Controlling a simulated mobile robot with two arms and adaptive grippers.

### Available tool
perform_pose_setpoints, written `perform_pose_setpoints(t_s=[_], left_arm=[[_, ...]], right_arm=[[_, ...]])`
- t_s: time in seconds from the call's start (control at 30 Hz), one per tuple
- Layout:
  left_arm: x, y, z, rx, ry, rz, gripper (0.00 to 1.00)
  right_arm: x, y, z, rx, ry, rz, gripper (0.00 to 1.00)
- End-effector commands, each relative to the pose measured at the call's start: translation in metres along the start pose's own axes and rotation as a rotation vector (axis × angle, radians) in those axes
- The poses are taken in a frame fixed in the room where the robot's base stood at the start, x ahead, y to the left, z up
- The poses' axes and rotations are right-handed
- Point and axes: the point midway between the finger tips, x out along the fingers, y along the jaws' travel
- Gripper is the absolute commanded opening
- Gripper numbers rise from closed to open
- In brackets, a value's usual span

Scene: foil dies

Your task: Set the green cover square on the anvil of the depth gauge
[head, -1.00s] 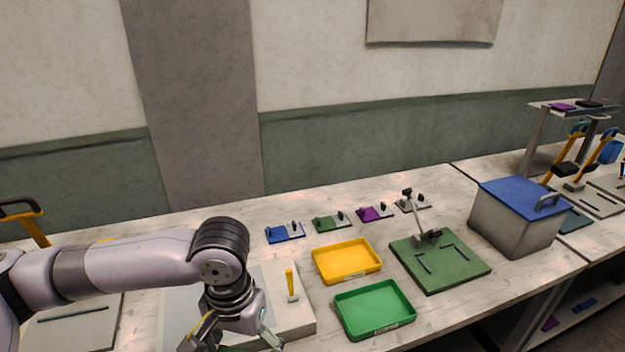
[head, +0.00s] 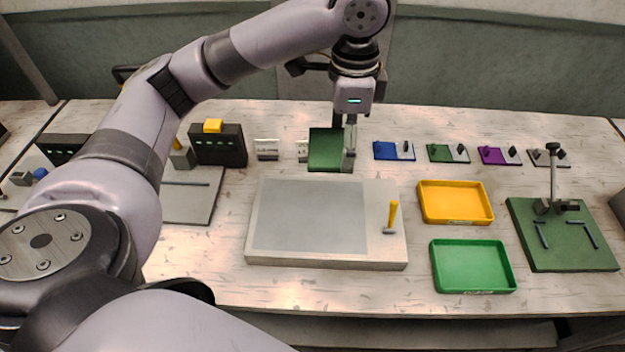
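A dark green square plate (head: 324,150), which looks like the green cover, hangs nearly face-on to the camera at the back of the table. My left gripper (head: 348,160) points down at its right edge, with its fingers together there and seemingly gripping it; the contact is partly hidden. A green base (head: 575,250) with a slim upright post (head: 554,172) and two dark bars stands at the right. I cannot tell for sure whether it is the depth gauge, and no anvil is clearly made out. My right gripper is not in view.
A pale board (head: 310,215) with a yellow-handled tool (head: 393,215) lies below the plate. A yellow tray (head: 455,202) and a green tray (head: 472,267) are right of it. Blue (head: 393,150), green (head: 447,153) and purple (head: 499,156) small pieces line the back. A black box (head: 218,145) stands left.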

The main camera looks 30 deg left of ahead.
Motion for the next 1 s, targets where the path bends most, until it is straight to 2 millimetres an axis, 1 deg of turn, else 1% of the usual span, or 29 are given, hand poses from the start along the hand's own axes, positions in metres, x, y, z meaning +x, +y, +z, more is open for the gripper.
perform_pose_setpoints(t_s=[0.07, 0.17, 0.33, 0.5, 0.6, 0.7, 0.87, 1.0], left_arm=[[0.004, -0.001, 0.0, 0.021, -0.002, 0.004, 0.5], [0.022, 0.0, 0.001, 0.028, -0.004, 0.007, 0.5], [0.066, 0.0, 0.002, 0.026, -0.006, 0.007, 0.5], [0.111, 0.0, 0.001, 0.026, -0.005, 0.006, 0.5], [0.133, 0.0, 0.001, 0.025, -0.004, 0.004, 0.5], [0.147, 0.0, 0.001, 0.026, -0.002, 0.003, 0.5], [0.16, 0.0, 0.0, 0.026, -0.002, 0.003, 0.5], [0.181, 0.0, 0.001, 0.025, -0.003, 0.004, 0.5]], right_arm=[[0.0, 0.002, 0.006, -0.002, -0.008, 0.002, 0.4], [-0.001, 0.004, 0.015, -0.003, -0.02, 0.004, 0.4], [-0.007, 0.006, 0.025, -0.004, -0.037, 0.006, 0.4], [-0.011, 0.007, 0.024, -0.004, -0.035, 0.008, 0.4], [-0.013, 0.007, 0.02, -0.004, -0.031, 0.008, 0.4], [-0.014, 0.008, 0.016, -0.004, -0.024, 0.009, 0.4], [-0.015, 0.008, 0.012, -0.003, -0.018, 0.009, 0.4], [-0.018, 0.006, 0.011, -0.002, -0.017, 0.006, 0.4]])
